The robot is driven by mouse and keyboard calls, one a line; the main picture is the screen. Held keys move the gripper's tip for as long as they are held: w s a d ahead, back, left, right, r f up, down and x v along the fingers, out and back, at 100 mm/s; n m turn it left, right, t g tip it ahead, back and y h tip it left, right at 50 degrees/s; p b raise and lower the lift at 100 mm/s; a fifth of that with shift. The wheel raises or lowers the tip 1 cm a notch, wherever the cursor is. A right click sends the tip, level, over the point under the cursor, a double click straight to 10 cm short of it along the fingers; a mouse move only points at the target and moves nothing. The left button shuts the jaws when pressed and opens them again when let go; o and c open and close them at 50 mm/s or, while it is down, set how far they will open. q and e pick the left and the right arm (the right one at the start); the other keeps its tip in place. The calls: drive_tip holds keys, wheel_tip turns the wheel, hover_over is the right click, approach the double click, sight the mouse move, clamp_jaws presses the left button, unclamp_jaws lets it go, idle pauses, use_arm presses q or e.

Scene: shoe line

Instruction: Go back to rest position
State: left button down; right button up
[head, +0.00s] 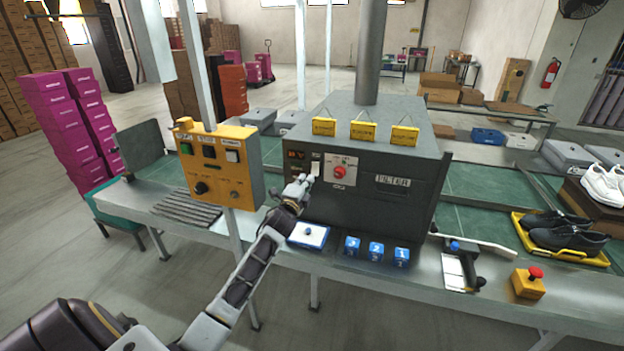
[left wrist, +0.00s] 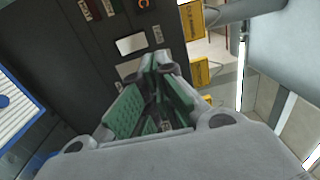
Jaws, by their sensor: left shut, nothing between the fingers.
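My left gripper (head: 303,184) is shut and empty. It is raised in front of the dark grey machine (head: 420,205), close to its front panel with the red knob (head: 339,172) and a white switch plate (head: 315,169). In the left wrist view the closed fingers (left wrist: 157,65) point at the dark panel, with white labels just past the tips. Whether the fingertips touch the panel I cannot tell. My right gripper is not in view.
A yellow control box (head: 218,165) stands left of my arm. Blue numbered blocks (head: 375,251) and a blue-framed tray (head: 308,235) line the bench edge. A red-topped button box (head: 528,283) and black shoes in a yellow tray (head: 565,253) are at right. The floor in front is clear.

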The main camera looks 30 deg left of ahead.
use_arm(q)
wheel_tip(320, 180, down, 15)
drive_tip(key=s+d+n+g, duration=0.1)
drive_tip(key=d+n+g, duration=0.1)
drive_tip(key=g, duration=0.1)
drive_tip(key=s+d+f+n+g+h, duration=0.1)
drive_tip(key=s+d+f+n+g, duration=0.1)
drive_tip(key=s+f, duration=0.65)
drive_tip(key=s+d+f+n+g+h, duration=0.1)
drive_tip(key=s+d+f+g, duration=0.15)
drive_tip(key=f, duration=1.15)
drive_tip(key=s+d+f+n+g+h, duration=0.1)
drive_tip(key=s+d+f+n, duration=0.1)
drive_tip(key=s+f, duration=0.65)
drive_tip(key=s+d+f+n+g, duration=0.2)
drive_tip(key=s+f, duration=0.6)
drive_tip(key=s, duration=0.6)
drive_tip(key=s+d+f+n+g, duration=0.2)
drive_tip(key=s+f, duration=0.7)
drive_tip(key=s, duration=0.5)
drive_tip(key=s+d+f+n+g+h, duration=0.1)
drive_tip(key=s+d+f+g, duration=0.3)
drive_tip(key=s+f, duration=0.5)
drive_tip(key=s+d+n, duration=0.1)
drive_tip(key=s, duration=0.4)
drive_tip(key=shift+s+d+f+g, duration=0.15)
drive_tip(key=shift+s+f+g, duration=0.1)
drive_tip(key=shift+s+g, duration=0.15)
